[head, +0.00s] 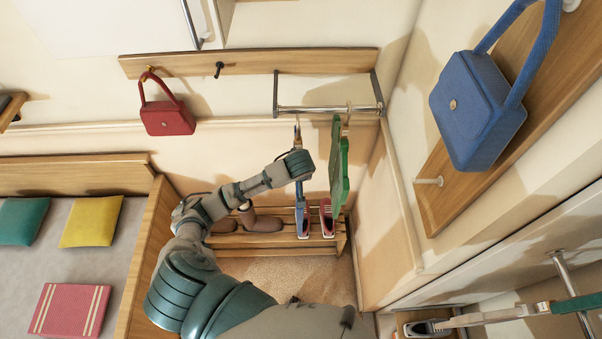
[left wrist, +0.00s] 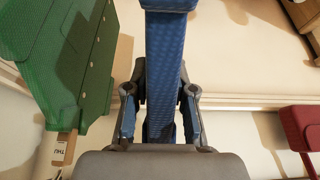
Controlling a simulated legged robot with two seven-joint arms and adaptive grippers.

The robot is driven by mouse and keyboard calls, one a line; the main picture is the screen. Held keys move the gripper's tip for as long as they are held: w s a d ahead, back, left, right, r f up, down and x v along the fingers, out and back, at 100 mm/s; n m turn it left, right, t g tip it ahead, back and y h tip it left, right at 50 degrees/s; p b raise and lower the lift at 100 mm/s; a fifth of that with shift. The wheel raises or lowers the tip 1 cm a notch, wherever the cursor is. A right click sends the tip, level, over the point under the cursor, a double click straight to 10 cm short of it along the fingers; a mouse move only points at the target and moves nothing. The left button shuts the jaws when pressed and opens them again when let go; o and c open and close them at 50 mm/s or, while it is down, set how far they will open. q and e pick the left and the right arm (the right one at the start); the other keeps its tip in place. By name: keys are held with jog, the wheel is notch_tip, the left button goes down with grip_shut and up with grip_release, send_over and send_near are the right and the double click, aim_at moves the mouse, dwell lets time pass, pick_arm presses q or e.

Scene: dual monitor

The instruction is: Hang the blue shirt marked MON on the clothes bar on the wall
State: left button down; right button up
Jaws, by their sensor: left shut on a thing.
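The blue shirt (head: 302,212) is seen edge-on as a narrow blue strip, with its hanger (head: 297,135) rising above my left gripper. My left gripper (head: 299,164) is shut on the blue shirt; the left wrist view shows the blue cloth (left wrist: 166,60) between its two fingers (left wrist: 160,92). The metal clothes bar (head: 318,109) on the wall is just above the hanger. The hanger's top is close to the bar; I cannot tell whether it is hooked over it. The MON mark is not visible. My right gripper is not in view.
A green shirt (head: 338,170) hangs on the bar just right of the blue one; its tag (left wrist: 60,150) reads THU. A red bag (head: 167,116) hangs left, a blue bag (head: 478,110) right. A shoe rack (head: 285,241) stands below. A bed with cushions is left.

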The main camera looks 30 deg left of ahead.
pick_arm(q)
jog(key=w+a+f, duration=0.2)
jog(key=w+a, duration=0.1)
jog(key=w, duration=0.4)
jog(key=shift+a, duration=0.3)
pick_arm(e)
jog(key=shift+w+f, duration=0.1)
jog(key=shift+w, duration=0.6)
pick_arm(q)
jog(key=shift+w+f, duration=0.15)
jog(key=c, duration=0.9)
grip_release()
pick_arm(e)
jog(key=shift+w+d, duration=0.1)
pick_arm(q)
jog(key=v, duration=1.2)
